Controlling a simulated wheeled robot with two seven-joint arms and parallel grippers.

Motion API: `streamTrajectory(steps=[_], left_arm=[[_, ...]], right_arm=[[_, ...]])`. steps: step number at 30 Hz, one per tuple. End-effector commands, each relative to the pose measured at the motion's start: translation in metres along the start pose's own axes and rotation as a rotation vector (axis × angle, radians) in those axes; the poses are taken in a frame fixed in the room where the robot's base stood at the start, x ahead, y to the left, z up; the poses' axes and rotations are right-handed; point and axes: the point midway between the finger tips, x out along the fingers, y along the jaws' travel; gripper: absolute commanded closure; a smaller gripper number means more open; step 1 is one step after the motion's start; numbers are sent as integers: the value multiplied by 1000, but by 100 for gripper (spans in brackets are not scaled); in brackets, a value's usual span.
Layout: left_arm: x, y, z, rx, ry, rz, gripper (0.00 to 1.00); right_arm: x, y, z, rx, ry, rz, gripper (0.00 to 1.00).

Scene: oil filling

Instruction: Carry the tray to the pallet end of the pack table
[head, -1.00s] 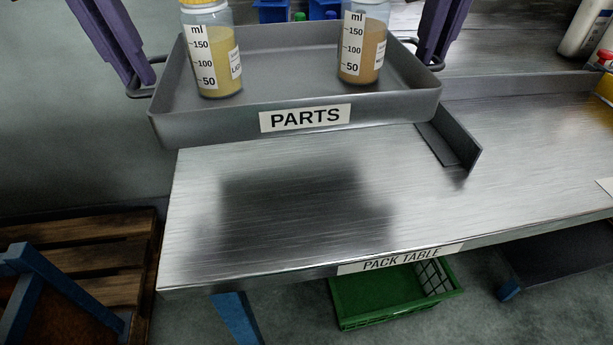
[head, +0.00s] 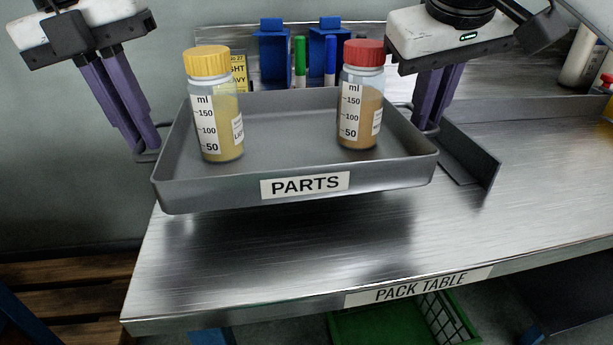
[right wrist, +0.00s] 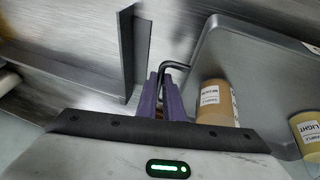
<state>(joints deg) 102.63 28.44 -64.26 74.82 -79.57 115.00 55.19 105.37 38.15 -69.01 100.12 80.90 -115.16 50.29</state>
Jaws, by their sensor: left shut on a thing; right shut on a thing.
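The grey tray (head: 285,125) with a PARTS label hangs level just above the left end of the pack table (head: 240,285); a dark shadow or reflection lies below it. On it stand a yellow-capped bottle (head: 218,135) at left and a red-capped bottle (head: 357,118) at right, both upright. My left gripper (head: 148,148) is shut on the tray's left handle. My right gripper (head: 425,128) is shut on the right handle, which also shows in the right wrist view (right wrist: 176,66). The gripped parts of the handles are partly hidden by the fingers.
A dark upright bracket (head: 470,155) stands on the table close to the tray's right side. Blue holders with markers (head: 300,60) are behind the tray. A wooden pallet (head: 60,275) is at lower left, a green crate (head: 390,325) below the table. The table front is clear.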

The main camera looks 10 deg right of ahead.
Motion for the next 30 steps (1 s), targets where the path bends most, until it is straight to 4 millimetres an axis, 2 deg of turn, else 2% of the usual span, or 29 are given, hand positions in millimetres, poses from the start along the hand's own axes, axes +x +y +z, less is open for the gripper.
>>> streamTrajectory(steps=[26, 27, 30], left_arm=[[49, 10, 0, -1, -1, 0, 100], [48, 9, 0, -1, 0, 1, 89], [46, 9, 0, -1, 0, 1, 74]], right_arm=[[45, -10, 18, 2, 2, 1, 100], [44, -10, 18, 1, 0, 2, 89], [42, -9, 18, 1, -1, 1, 74]])
